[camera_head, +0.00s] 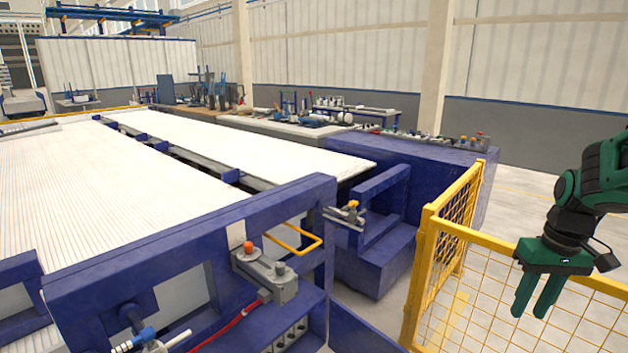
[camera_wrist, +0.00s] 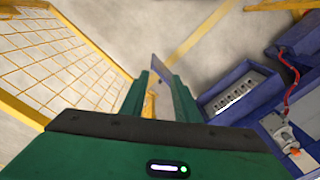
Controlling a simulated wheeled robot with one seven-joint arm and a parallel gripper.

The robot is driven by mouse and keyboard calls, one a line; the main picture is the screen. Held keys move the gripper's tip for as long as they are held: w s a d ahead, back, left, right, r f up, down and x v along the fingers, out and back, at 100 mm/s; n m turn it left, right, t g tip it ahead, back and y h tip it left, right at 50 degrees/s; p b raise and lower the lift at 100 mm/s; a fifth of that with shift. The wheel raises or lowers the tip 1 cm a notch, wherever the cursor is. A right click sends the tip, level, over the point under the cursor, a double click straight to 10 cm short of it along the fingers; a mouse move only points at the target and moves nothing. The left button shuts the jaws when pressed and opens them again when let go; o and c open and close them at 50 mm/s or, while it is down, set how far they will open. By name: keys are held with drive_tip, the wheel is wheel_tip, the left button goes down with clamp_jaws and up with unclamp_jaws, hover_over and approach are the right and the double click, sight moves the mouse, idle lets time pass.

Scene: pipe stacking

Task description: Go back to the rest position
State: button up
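My gripper (camera_head: 531,310) hangs at the right of the head view, fingers pointing down, in front of the yellow mesh fence (camera_head: 520,244). Its two green fingers stand apart with nothing visible between them. In the wrist view my gripper (camera_wrist: 161,92) also shows its fingers apart. A blue edge and a bit of yellow show behind and between them, beyond the fingers. No pipe is seen in the gripper.
The blue machine frame (camera_head: 180,245) with a grey control box (camera_head: 268,276) stands left of my gripper. The yellow fence (camera_wrist: 60,62) lies left in the wrist view, and a red cable (camera_wrist: 291,75) right. Open floor (camera_head: 535,195) lies behind the fence.

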drive_tip(key=s+a+r+m, duration=0.1)
drive_tip(key=s+a+m, duration=0.3)
drive_tip(key=s, duration=1.2)
drive_tip(key=shift+s+a+r+g, duration=0.2)
drive_tip(key=shift+a+g, duration=0.1)
drive_tip(key=shift+a, duration=0.9)
drive_tip(key=shift+w, duration=0.1)
